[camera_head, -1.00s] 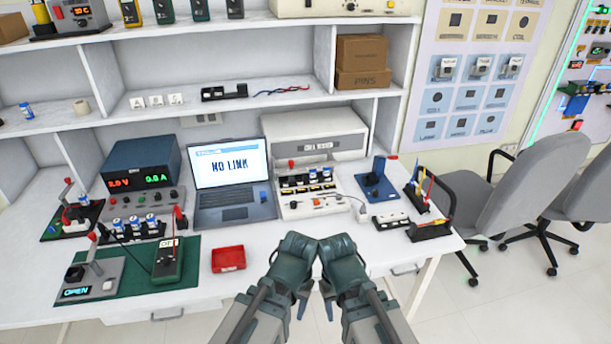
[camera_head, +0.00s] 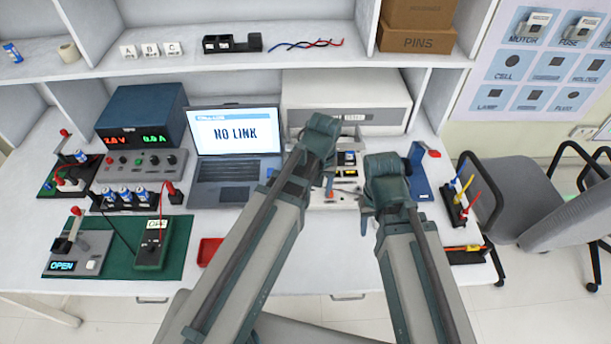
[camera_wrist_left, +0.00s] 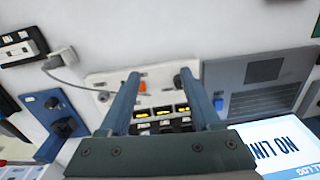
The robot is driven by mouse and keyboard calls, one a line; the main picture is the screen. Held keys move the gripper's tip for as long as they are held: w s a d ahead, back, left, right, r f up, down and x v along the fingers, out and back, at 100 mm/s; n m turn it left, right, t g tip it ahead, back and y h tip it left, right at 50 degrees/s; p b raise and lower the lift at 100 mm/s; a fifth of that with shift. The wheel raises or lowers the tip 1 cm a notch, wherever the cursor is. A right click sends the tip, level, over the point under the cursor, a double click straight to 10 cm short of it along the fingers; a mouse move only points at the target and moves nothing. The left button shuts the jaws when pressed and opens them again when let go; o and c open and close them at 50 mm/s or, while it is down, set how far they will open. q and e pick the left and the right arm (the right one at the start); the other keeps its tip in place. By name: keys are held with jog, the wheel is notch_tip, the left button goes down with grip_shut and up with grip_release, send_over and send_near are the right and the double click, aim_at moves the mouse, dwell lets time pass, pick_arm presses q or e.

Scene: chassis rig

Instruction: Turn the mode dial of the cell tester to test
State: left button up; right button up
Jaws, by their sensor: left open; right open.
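My right gripper (camera_head: 364,222) is open to the right, nearer the bench's front.
The laptop (camera_head: 234,150) showing NO LINK stands just left of the tester. A red tray (camera_head: 208,250) lies in front. A shelf (camera_head: 230,72) runs above.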

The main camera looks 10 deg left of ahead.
pick_arm(q)
jog(key=w+a+r+n+p, duration=0.2)
jog(key=w+a+r+n, duration=0.2)
jog(key=w+a+n, duration=0.15)
jog(key=shift+m+h, duration=0.25)
jog(key=shift+h, duration=0.05)
jog(key=f+b, duration=1.4)
jog(key=shift+w+a+f, duration=0.15)
jog(key=shift+w+f, duration=0.05)
jog(key=shift+w, duration=0.05)
pick_arm(e)
notch_tip(320, 180, down, 10)
jog(key=shift+s+f, duration=0.1)
jog(key=shift+f, duration=0.1)
jog(key=shift+r, duration=0.1)
pick_arm(q)
grip_shut()
